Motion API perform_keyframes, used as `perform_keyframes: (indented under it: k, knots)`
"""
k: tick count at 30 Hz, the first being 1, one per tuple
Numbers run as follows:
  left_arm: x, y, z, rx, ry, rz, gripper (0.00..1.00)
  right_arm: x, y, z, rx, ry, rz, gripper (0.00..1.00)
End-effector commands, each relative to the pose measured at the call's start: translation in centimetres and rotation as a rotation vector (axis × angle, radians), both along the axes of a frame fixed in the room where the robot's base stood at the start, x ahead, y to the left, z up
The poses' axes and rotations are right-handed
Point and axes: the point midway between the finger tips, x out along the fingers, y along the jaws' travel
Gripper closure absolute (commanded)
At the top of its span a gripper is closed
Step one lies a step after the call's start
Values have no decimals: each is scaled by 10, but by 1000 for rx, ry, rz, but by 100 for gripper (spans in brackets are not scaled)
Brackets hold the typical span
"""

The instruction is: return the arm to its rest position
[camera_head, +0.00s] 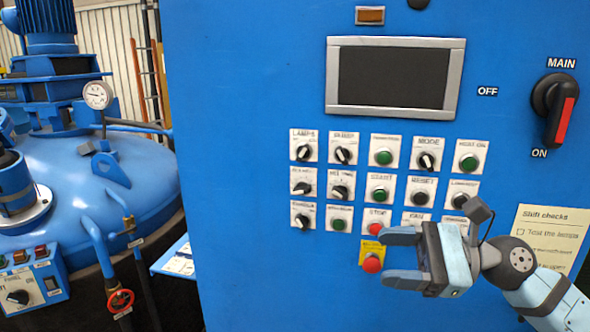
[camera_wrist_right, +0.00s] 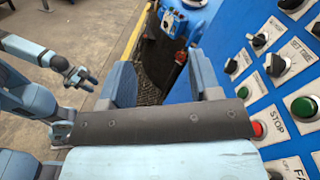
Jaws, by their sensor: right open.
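My right gripper (camera_head: 387,257) is open and empty in front of the blue control cabinet (camera_head: 250,270), at the lower right of the button panel. Its fingers point left, close to the red STOP button (camera_head: 375,229) and the red button on a yellow plate (camera_head: 371,264). I cannot tell whether they touch the panel. In the right wrist view both fingers of this gripper (camera_wrist_right: 162,82) stand apart with nothing between them. My left gripper (camera_wrist_right: 80,78) shows small at the left of that view, away from the cabinet; its jaw state is unclear.
Rows of knobs and buttons (camera_head: 380,186) sit under a dark screen (camera_head: 392,78). A main switch (camera_head: 555,108) with a red handle is at the upper right. A paper note (camera_head: 535,232) is behind my right arm.

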Motion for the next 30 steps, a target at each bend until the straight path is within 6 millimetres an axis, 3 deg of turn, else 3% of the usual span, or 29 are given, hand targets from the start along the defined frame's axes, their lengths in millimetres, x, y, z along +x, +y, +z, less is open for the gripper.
perform_keyframes:
  k: [5,8,11,16,21,22,24,27,30]
  knots:
    - [0,1,4,1,-1,2,57,7,3,-45,454,625,-36,43]
    - [0,1,6,1,-1,3,57,14,-5,-80,710,980,-65,43]
    - [0,1,8,0,-2,3,57,17,-18,-128,974,1333,-103,43]
    - [0,1,11,1,-1,4,57,-1,-40,-237,1462,1909,-187,43]
    - [0,1,13,0,-2,4,57,-59,-53,-351,1988,2369,-290,43]
    - [0,1,14,0,-2,4,57,-72,-53,-367,-1989,-2327,296,43]
    - [0,1,14,0,-2,4,57,-100,-54,-401,-1900,-2126,291,43]
    - [-1,1,15,1,-1,5,57,-136,-52,-434,-1805,-1911,284,43]
    - [-1,1,15,1,0,5,57,-158,-51,-453,-1747,-1778,279,43]
